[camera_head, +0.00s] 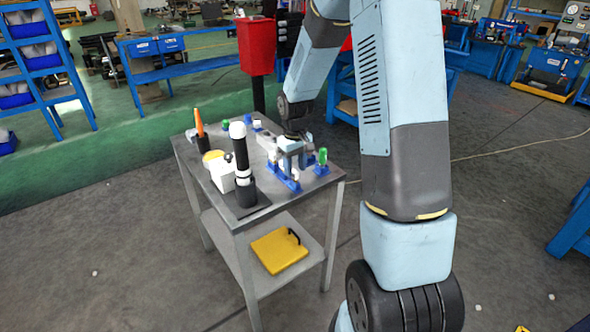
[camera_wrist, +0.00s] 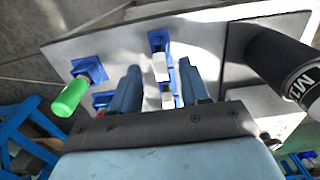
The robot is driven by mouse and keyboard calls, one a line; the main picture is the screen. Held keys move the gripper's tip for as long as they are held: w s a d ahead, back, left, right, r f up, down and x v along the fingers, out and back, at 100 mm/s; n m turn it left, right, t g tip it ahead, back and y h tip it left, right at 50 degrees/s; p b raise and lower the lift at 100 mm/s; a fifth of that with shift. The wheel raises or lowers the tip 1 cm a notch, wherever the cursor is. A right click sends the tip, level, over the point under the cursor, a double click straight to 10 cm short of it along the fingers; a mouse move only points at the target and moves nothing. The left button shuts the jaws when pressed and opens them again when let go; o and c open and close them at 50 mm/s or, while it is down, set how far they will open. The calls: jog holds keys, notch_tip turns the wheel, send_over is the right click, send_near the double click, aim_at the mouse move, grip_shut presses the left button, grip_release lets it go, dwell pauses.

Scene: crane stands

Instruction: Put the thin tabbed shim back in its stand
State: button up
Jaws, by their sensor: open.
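My gripper (camera_wrist: 159,68) is open, its two dark fingers apart and pointing at the tabletop. In the wrist view a small white piece (camera_wrist: 161,68) shows between the fingers, by a blue stand (camera_wrist: 158,39); I cannot tell whether it touches them. A second white piece (camera_wrist: 168,100) lies nearer the palm, partly hidden. I cannot tell which white piece is the thin tabbed shim. In the head view my gripper (camera_head: 291,147) is low over the cart's right side, above blue stands (camera_head: 287,180) with white parts, and hides some of them.
The grey cart (camera_head: 262,212) also holds a tall black-and-white cylinder (camera_head: 240,153), a white box (camera_head: 222,177), an orange cone (camera_head: 199,124) and a green peg (camera_head: 322,156) in a blue stand. A yellow plate (camera_head: 277,253) lies on the lower shelf. A red bin (camera_head: 256,46) stands behind.

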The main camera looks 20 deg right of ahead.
aim_at(295, 172)
jog(key=shift+r, duration=1.75)
notch_tip(295, 172, up, 13)
jog(key=s+r+m+t, duration=0.2)
jog(key=s+r+t, duration=0.1)
jog(key=s+r, duration=0.9)
jog(key=s+m+t, duration=0.1)
jog(key=s+t, duration=0.1)
jog(key=s, duration=1.4)
jog(key=shift+a+f+m+t, duration=0.2)
jog(key=shift+a+m+t, duration=0.05)
jog(key=shift+m+t, duration=0.05)
